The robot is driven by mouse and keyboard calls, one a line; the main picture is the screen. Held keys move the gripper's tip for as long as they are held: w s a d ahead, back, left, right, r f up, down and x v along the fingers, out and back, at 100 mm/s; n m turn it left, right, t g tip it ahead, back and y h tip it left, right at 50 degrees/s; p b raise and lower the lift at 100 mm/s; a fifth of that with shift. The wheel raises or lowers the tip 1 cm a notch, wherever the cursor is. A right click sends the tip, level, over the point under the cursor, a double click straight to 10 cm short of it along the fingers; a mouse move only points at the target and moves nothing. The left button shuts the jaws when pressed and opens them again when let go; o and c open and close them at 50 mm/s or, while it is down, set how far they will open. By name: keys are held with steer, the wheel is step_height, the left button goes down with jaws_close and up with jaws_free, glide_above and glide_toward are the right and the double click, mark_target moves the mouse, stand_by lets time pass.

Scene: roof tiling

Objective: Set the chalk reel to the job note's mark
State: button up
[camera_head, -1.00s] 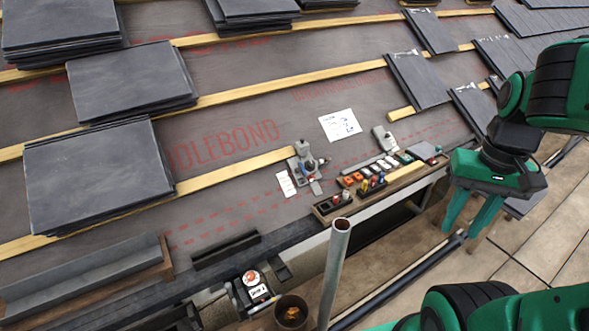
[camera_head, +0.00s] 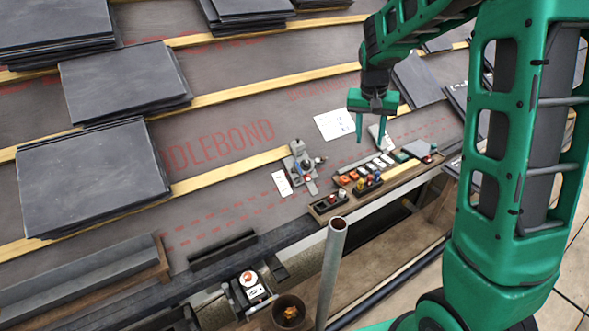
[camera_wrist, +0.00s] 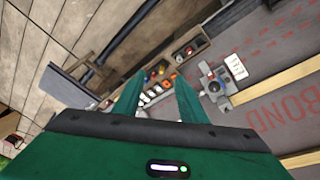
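A white note (camera_head: 335,124) with coloured drawing and writing lies on the dark roof underlay; its text is too small to read. A grey device (camera_head: 301,166) with small red and blue parts stands left of the tool tray, beside a small printed card (camera_head: 282,183). It also shows in the wrist view (camera_wrist: 216,86), right of my fingers. I cannot tell for sure whether this device is the chalk reel; no setting on it is readable. My gripper (camera_head: 371,130) is open and empty, above the area right of the note. Its spread fingers also show in the wrist view (camera_wrist: 158,98).
A wooden tray (camera_head: 348,207) holds several small coloured pieces along the roof edge. Slate stacks (camera_head: 85,180) lie at left. An upright metal pipe (camera_head: 332,270) stands in front of the edge, near a box with an orange knob (camera_head: 250,278). The underlay around the note is mostly clear.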

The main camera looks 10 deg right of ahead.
steer(key=w+a+f+t, duration=0.1)
steer(key=w+a+f, duration=0.35)
steer(key=w, duration=0.25)
steer(key=w+a+f, duration=0.4)
steer(key=w+f, duration=0.1)
steer(key=w, duration=0.3)
steer(key=t, duration=0.1)
glide_toward(293, 169)
steer(key=shift+n, duration=0.4)
steer(key=x, duration=0.8)
jaws_close()
